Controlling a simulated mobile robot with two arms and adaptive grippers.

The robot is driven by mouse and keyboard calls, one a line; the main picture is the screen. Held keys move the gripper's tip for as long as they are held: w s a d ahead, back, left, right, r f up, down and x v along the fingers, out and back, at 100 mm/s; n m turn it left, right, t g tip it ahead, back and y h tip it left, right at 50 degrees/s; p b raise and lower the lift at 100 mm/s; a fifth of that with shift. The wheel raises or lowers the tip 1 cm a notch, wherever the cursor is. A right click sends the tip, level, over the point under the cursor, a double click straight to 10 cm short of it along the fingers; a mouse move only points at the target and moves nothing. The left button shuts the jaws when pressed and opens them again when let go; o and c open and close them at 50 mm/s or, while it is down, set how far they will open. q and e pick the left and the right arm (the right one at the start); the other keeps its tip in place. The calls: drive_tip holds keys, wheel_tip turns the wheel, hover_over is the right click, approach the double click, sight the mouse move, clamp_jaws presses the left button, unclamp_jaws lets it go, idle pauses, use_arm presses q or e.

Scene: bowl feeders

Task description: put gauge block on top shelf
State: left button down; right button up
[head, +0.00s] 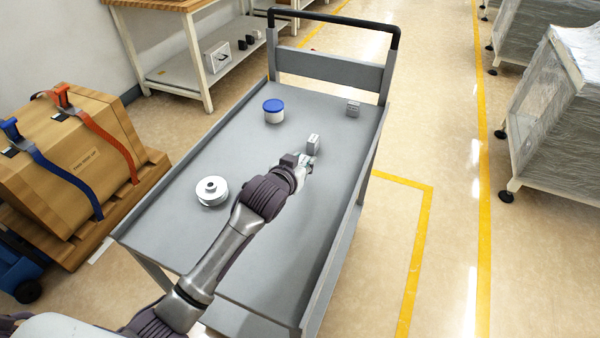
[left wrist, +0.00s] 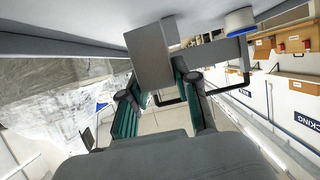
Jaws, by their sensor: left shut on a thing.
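A small grey gauge block (head: 313,143) is at the fingertips of my left gripper (head: 305,161), over the right half of the grey cart's top shelf (head: 240,135). In the left wrist view the block (left wrist: 150,52) appears large, between the tips of the green-padded fingers (left wrist: 158,92). The gripper is shut on it. I cannot tell whether the block touches the shelf or hangs just above it. My right gripper is in neither view.
A black handle (head: 330,17) rises at the far end.

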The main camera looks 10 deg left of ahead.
use_arm(q)
drive_tip(key=shift+w+a+f, duration=0.15)
drive_tip(key=shift+a, duration=0.1)
drive_tip(key=shift+f, duration=2)
drive_tip(key=shift+f+b, duration=0.1)
drive_tip(key=shift+b, duration=0.2)
drive_tip(key=c, duration=0.8)
unclamp_jaws()
drive_tip(key=shift+c, duration=0.2)
drive_tip(key=shift+s, duration=0.25)
drive_tip(key=p+v, duration=0.1)
drive_tip(key=v, duration=1)
drive_tip(key=shift+s+a+r, duration=0.1)
drive_tip(key=shift+s+r, duration=0.2)
drive_tip(key=shift+r, duration=0.05)
